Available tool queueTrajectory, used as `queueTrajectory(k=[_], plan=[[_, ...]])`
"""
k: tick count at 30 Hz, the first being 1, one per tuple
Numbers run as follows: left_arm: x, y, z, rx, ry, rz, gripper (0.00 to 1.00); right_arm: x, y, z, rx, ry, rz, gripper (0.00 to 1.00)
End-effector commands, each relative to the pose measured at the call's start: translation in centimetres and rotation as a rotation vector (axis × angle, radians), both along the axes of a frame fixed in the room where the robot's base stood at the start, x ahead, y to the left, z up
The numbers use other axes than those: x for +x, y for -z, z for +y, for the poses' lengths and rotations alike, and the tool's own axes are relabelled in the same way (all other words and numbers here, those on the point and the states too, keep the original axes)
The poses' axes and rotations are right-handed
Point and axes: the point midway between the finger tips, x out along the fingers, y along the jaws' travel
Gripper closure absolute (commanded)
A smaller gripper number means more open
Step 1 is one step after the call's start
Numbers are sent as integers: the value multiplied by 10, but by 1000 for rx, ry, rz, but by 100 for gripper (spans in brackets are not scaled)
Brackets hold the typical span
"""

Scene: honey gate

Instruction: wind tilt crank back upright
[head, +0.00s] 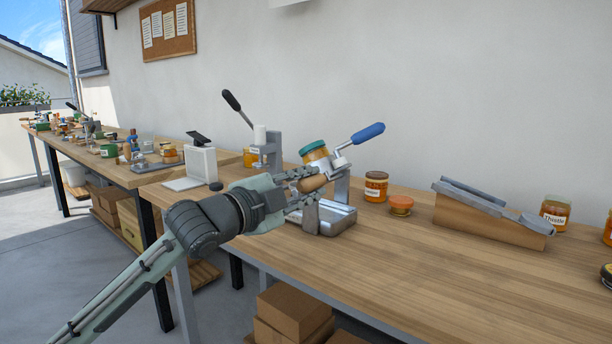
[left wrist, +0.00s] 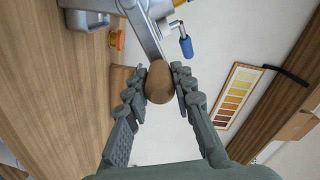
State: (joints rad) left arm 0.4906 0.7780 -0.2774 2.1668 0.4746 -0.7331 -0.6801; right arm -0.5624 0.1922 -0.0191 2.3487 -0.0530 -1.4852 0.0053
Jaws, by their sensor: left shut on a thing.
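A honey jar with a teal lid (head: 314,148) sits tilted in a grey metal stand (head: 342,188) on the workbench. The tilt crank has a brown wooden knob (head: 314,183), which also shows egg-shaped in the left wrist view (left wrist: 160,84). Its grey crank arm (left wrist: 143,32) runs up from the knob in that view. My left gripper (head: 308,181) is shut on the knob, with a finger on each side of it in the left wrist view (left wrist: 158,88). A blue-handled lever (head: 367,133) rises to the right of the jar. The gripper hides part of the stand. My right gripper is not in view.
A metal tray (head: 338,214) lies under the stand. A labelled jar (head: 376,186), a small orange-lidded jar (head: 401,205) and a wooden ramp (head: 485,222) stand to the right. A white scale (head: 201,162) and a black-handled press (head: 265,140) stand left. The front right bench is clear.

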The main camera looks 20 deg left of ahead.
Motion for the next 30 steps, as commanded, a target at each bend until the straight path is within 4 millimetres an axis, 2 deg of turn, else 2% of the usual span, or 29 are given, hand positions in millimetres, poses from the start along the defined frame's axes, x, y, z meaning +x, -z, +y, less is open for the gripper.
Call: queueTrajectory(k=[16, 30], plan=[[-3, 24, -9, 257, 4, -85, 100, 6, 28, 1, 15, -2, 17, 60], [-4, 40, -11, 445, 3, -156, 100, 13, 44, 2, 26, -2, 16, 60]])
